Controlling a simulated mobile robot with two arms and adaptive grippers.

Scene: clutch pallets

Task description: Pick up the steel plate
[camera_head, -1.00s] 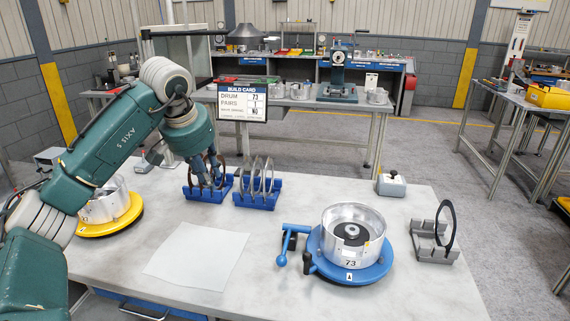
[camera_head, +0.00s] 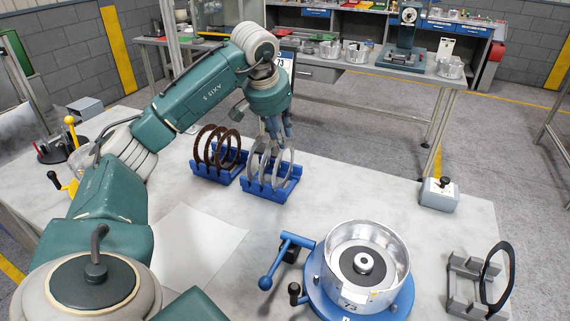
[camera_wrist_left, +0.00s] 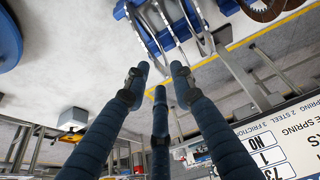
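Several grey steel plates (camera_head: 287,172) stand upright in the right blue rack (camera_head: 283,191). They also show at the top of the left wrist view (camera_wrist_left: 167,20). My left gripper (camera_head: 277,134) is at the top of these plates, pointing down, and partly hides them in the head view. In the left wrist view its fingers (camera_wrist_left: 160,76) are spread with a gap between them, and the plates lie beyond the fingertips. Whether a finger touches a plate cannot be told. Nothing is held. My right gripper is not in view.
A left blue rack (camera_head: 217,172) with several brown friction plates (camera_head: 210,150) stands close beside. A silver drum (camera_head: 387,291) sits on a blue fixture with a handle. A grey stand (camera_head: 463,290) holds a black ring (camera_head: 489,268).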

